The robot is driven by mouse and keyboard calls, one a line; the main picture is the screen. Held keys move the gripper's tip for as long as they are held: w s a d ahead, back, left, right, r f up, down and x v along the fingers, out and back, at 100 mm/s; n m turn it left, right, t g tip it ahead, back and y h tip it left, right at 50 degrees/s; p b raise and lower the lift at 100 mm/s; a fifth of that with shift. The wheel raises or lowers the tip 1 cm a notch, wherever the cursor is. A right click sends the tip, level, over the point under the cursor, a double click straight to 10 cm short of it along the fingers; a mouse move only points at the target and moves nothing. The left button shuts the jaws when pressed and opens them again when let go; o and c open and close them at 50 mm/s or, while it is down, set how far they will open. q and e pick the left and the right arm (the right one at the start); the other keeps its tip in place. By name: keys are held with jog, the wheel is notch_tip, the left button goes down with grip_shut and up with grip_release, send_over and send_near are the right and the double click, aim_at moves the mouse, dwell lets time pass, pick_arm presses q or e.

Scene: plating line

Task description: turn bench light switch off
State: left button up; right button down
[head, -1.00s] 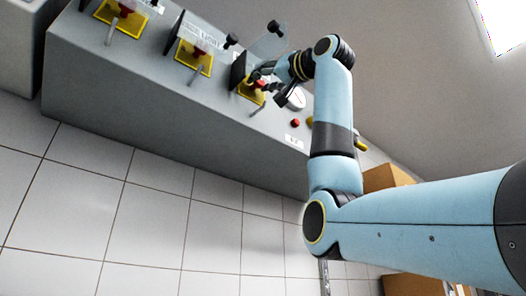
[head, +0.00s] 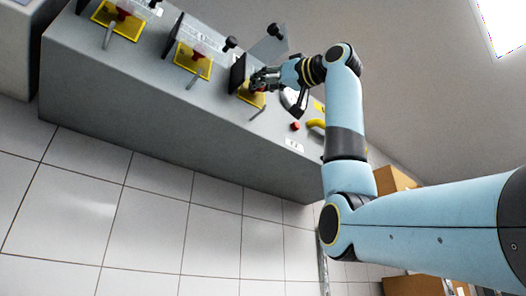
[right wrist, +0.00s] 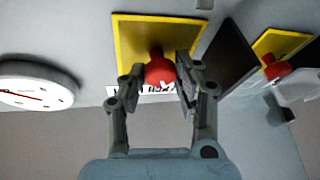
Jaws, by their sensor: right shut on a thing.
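A red knob (right wrist: 159,70) sits on a square yellow plate (right wrist: 133,34) in the right wrist view. My right gripper (right wrist: 158,84) has one finger on each side of the knob and is shut on it. A label below the plate is partly covered, so its words cannot be read in full. In the head view the yellow plate (head: 248,97) is the rightmost of three on the grey panel, and my right gripper (head: 258,82) is over it and hides most of the knob. My left gripper is not in view.
Two more yellow plates (head: 206,70) (head: 129,31) with red knobs and clear covers are farther left. A dark flap (right wrist: 228,62) stands close beside the gripped knob.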

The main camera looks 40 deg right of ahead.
jog(key=shift+r+n+g+y+p, duration=0.2)
jog(key=shift+n+g, duration=0.7)
jog(key=shift+n, duration=1.6)
jog(key=shift+f+n+g+y+p, duration=0.25)
jog(key=shift+n+g, duration=0.65)
jog(key=shift+n, duration=1.6)
jog(key=shift+r+n+g+y+p, duration=0.25)
jog(key=shift+n+g, duration=0.65)
jog(key=shift+n, duration=1.6)
jog(key=shift+f, duration=0.15)
jog(key=c, duration=1)
grip_release()
jog(key=shift+o, duration=0.2)
jog(key=v, duration=1.2)
jog(key=shift+w, duration=0.1)
